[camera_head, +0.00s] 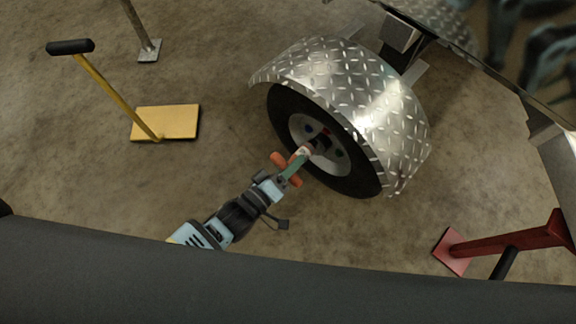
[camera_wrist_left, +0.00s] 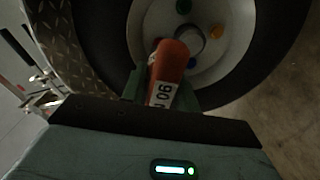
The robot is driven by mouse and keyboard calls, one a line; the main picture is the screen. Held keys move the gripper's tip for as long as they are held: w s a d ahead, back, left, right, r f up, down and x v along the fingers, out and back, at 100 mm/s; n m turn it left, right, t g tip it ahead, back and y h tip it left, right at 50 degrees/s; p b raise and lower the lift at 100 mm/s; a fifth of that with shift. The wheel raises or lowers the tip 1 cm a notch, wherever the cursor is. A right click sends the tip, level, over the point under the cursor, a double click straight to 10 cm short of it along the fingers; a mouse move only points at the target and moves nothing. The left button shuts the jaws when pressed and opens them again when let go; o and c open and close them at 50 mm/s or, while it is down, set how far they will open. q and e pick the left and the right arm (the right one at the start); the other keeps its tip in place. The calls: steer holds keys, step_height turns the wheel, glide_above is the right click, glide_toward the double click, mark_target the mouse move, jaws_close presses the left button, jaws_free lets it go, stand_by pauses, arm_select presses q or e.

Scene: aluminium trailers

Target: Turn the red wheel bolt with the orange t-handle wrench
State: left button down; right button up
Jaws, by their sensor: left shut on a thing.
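The wheel (camera_head: 345,178) has coloured bolts around a pale hub, under a diamond-plate fender. The red bolt (camera_head: 325,131) shows at the top of the hub in the head view; I cannot pick it out in the left wrist view. My left gripper (camera_head: 298,162) is in front of the wheel, its green fingers shut on the orange t-handle wrench (camera_head: 279,160). The wrench also shows between the fingers in the left wrist view (camera_wrist_left: 171,62), with a white label. Its far end is hidden, so I cannot tell whether it touches a bolt. My right gripper is out of view.
The fender (camera_head: 325,72) overhangs the wheel. A yellow stand (camera_head: 170,122) with a black grip is at left, a red stand (camera_head: 453,250) at lower right.

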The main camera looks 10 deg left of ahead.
mark_target(305, 152)
arm_select(q)
steer(key=shift+w+d, duration=0.3)
steer(key=shift+w, duration=0.15)
steer(key=shift+w+d+b, duration=0.4)
steer(key=shift+w+b, duration=0.05)
steer(key=shift+w, duration=0.05)
steer(key=shift+b+x, duration=0.65)
steer(key=shift+x, duration=0.65)
steer(key=m, duration=0.6)
steer(key=shift+p, duration=0.3)
steer(key=m, duration=0.5)
steer(key=shift+m, duration=0.3)
steer(key=m, duration=0.7)
steer(key=m+b, duration=0.1)
steer(key=m, duration=0.2)
